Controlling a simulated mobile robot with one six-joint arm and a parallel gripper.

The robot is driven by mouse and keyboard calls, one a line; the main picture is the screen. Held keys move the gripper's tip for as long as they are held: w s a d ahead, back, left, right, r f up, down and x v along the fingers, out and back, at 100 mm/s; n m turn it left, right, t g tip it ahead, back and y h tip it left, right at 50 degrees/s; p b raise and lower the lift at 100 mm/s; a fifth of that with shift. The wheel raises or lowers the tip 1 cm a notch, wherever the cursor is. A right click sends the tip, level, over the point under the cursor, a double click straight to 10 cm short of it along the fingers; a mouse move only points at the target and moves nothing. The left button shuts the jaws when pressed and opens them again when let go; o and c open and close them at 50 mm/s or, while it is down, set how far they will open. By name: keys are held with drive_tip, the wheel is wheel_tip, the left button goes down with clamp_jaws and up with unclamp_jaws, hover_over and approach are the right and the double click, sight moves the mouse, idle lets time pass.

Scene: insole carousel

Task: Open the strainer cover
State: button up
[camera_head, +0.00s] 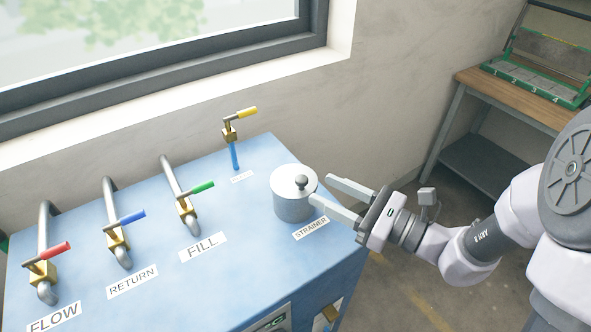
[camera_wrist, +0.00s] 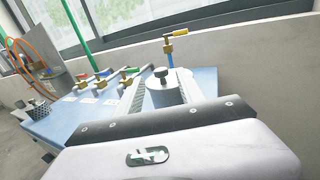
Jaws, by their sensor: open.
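The strainer (camera_head: 292,207) is a grey metal canister standing upright on the blue machine top, beside its STRAINER label (camera_head: 311,228). Its cover (camera_head: 291,182) is a light round lid with a dark knob (camera_head: 301,182), and it sits on the canister. My gripper (camera_head: 321,188) is open and empty, just right of the strainer, with its fingers pointing at it. In the wrist view the knob (camera_wrist: 161,73) and cover (camera_wrist: 163,83) show beyond the gripper, between the finger lines. I cannot tell whether a finger touches the canister.
Pipes with red (camera_head: 47,251), blue (camera_head: 125,218) and green (camera_head: 195,190) valve handles stand on the left of the blue machine (camera_head: 150,297). A yellow-handled valve (camera_head: 240,115) stands behind the strainer. A wooden bench (camera_head: 467,76) with a green-framed rack (camera_head: 540,66) is at the back right.

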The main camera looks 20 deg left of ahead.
sight(289, 183)
drive_tip(key=b+x, duration=0.1)
drive_tip(key=x, duration=0.9)
drive_tip(key=shift+d, duration=0.1)
clamp_jaws()
drive_tip(key=shift+f, duration=0.1)
idle(0.8)
